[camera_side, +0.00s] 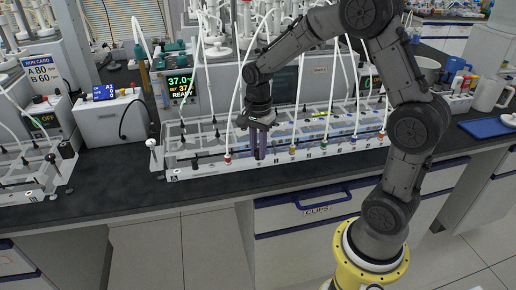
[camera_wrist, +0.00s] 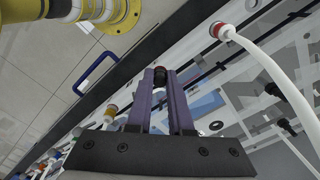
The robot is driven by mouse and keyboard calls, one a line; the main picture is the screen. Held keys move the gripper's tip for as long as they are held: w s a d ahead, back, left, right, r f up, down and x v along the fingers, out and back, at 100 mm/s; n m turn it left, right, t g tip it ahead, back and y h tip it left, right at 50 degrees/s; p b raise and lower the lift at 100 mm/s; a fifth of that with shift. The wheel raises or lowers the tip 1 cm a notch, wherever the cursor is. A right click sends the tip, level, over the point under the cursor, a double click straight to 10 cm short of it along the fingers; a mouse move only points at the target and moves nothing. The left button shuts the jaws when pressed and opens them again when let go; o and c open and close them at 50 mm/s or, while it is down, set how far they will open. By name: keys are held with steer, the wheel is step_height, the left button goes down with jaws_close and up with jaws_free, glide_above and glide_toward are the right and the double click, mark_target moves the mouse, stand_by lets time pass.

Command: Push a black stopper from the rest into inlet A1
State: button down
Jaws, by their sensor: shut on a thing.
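My gripper (camera_side: 259,152) hangs over the front rail of the long white reactor rack, with its purple fingers pointing down. In the wrist view, my gripper (camera_wrist: 161,84) is shut on a small black stopper (camera_wrist: 160,74) with a reddish-brown end, held at the fingertips. The stopper is hidden by the fingers in the side view. The rack (camera_side: 205,173) has an "A" label (camera_side: 174,177) at its front left end. I cannot tell which opening is inlet A1. A red-collared fitting (camera_side: 227,158) with a white tube stands just left of my fingers.
The fitting's white tube (camera_wrist: 262,55) arches close by in the wrist view. More coloured fittings (camera_side: 324,145) line the rail to the right. A white post (camera_side: 152,144) stands at the rack's left end. The black bench front edge (camera_side: 215,193) is clear.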

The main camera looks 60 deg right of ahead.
steer(key=c, duration=0.7)
jaws_free()
steer(key=shift+c, duration=0.2)
steer(key=shift+r, duration=0.15)
step_height(320, 180, up, 14)
steer(key=shift+f, duration=0.2)
steer(key=s+a+r+n+t, duration=0.35)
steer(key=s+a+r, duration=0.25)
steer(key=s, duration=0.4)
steer(key=s+a+f+n+t, duration=0.2)
steer(key=s+f+n, duration=0.4)
steer(key=n, duration=0.8)
steer(key=s, duration=0.3)
steer(key=shift+a+f, duration=0.25)
steer(key=shift+f, duration=0.15)
